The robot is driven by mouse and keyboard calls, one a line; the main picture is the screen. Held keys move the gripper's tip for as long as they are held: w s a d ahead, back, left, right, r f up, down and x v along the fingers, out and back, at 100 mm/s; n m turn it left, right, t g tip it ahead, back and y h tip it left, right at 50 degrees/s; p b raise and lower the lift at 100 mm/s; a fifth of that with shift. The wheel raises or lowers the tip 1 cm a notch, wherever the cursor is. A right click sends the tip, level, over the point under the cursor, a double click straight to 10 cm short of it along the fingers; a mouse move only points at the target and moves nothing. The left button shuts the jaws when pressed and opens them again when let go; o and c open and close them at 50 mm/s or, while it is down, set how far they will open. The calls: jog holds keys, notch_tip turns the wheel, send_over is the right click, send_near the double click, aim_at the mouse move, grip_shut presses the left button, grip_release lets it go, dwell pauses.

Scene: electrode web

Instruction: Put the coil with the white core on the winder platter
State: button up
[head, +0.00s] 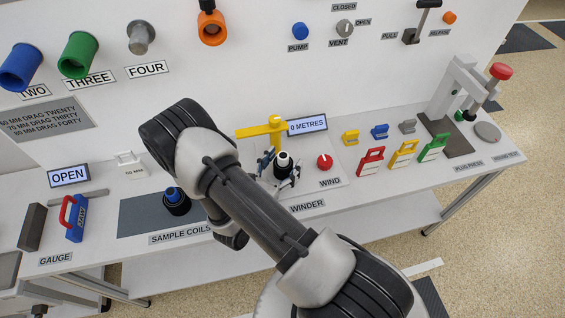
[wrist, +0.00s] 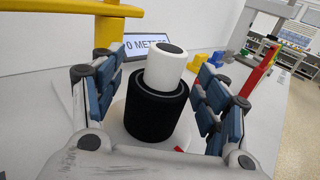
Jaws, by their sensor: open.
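The coil with the white core (head: 283,160) is a black cylinder with a white core standing up from its top. My gripper (wrist: 156,88) is open, with one blue-padded finger on each side of the coil and visible gaps between. In the head view my gripper (head: 279,172) is at the winder, around the coil.
The yellow winder arm (head: 262,130) stands close behind the coil, by the "0 METRES" display (head: 307,124). The red WIND knob (head: 324,162) is to the right. A black coil with a blue core (head: 176,203) stands on the sample coils mat (head: 137,216). Coloured clips (head: 403,153) stand farther right.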

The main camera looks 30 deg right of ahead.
jog(key=shift+r, duration=0.15)
jog(key=shift+a, duration=0.25)
jog(key=p+v, duration=0.2)
jog(key=v, duration=0.9)
jog(key=shift+s+r, duration=0.1)
jog(key=shift+s+a+r, duration=0.1)
jog(key=shift+r, duration=0.2)
jog(key=s+d+r+m+g+y, duration=0.2)
jog(key=s+r+m+g, duration=0.2)
jog(key=r+m+g, duration=0.3)
jog(key=s+d+r+m+g+y, duration=0.2)
jog(key=s+r+m+g+y, duration=0.15)
jog(key=r+m, duration=0.45)
jog(key=s+a+r+m+t+y, duration=0.3)
jog(key=r+m+y, duration=0.1)
jog(key=r+y, duration=0.1)
jog(key=s+a+r+m+t+y, duration=0.3)
jog(key=r+m+y, duration=0.1)
jog(key=r, duration=0.4)
jog(key=shift+s+r+m+y, duration=0.15)
jog(key=shift+r+m+y, duration=0.2)
jog(key=shift+y, duration=0.3)
